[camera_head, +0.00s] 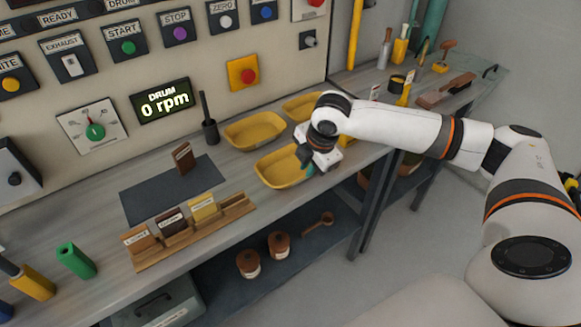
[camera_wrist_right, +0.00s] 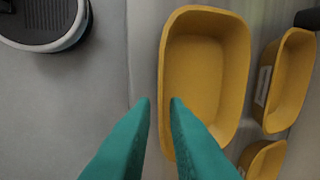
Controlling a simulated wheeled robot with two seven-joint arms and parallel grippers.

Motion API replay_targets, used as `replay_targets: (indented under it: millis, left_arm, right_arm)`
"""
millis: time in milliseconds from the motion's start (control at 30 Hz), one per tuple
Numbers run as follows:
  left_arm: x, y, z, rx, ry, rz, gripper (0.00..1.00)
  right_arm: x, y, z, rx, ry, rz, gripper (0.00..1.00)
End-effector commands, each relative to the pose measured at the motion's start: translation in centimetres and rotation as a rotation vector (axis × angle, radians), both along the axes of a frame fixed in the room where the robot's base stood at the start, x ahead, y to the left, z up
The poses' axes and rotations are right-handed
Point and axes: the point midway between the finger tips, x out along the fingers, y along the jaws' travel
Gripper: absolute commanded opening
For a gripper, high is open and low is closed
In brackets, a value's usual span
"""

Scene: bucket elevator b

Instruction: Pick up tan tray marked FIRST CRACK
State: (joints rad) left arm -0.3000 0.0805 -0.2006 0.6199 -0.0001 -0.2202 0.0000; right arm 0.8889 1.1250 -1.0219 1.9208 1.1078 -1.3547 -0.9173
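A mustard-yellow tray (camera_head: 280,172) lies on the bench, and it also shows large in the right wrist view (camera_wrist_right: 205,75), empty. No marking on it can be read. My right gripper (camera_head: 306,160) is at its right end in the head view. In the right wrist view the teal fingers (camera_wrist_right: 160,100) are apart, with the tray's left wall in line with the gap between them. I cannot tell whether they touch it. Two similar trays stand close by, one behind (camera_head: 254,132) and one at the back right (camera_head: 302,104). My left gripper is not in view.
A control panel (camera_head: 165,60) rises behind the bench. A wooden rack (camera_head: 190,238) with labelled cards stands left of the trays, by a dark mat (camera_head: 150,200). A black holder (camera_head: 210,130) stands behind. Tools and brushes (camera_head: 447,90) fill the right end.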

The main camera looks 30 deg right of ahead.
Motion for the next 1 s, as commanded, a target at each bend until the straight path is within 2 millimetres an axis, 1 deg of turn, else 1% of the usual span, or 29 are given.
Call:
replay_targets:
  millis: [167,300,400,500,733,767,833,1000]
  left_arm:
    - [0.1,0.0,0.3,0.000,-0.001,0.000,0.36]
    - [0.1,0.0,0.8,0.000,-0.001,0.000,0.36]
    - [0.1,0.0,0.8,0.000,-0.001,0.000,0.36]
    - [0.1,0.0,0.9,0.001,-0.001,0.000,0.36]
    - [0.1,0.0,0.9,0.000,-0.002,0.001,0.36]
    - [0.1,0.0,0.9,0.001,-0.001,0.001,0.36]
    - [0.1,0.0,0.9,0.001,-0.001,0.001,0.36]
    - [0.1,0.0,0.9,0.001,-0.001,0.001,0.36]
  right_arm:
    - [0.4,0.0,-1.2,0.000,0.001,0.000,0.14]
    - [1.3,-0.4,-3.1,0.000,0.002,-0.001,0.14]
    - [1.7,-0.3,-4.5,0.001,0.001,-0.001,0.14]
    - [1.9,-0.3,-5.2,0.001,-0.001,0.001,0.14]
    - [2.0,-0.3,-5.4,0.000,-0.001,0.001,0.14]
    - [2.0,-0.3,-5.4,0.000,-0.001,0.001,0.12]
    - [2.0,-0.3,-5.4,0.000,-0.001,0.000,0.01]
    - [2.0,-0.3,-5.4,0.000,-0.002,0.000,0.00]
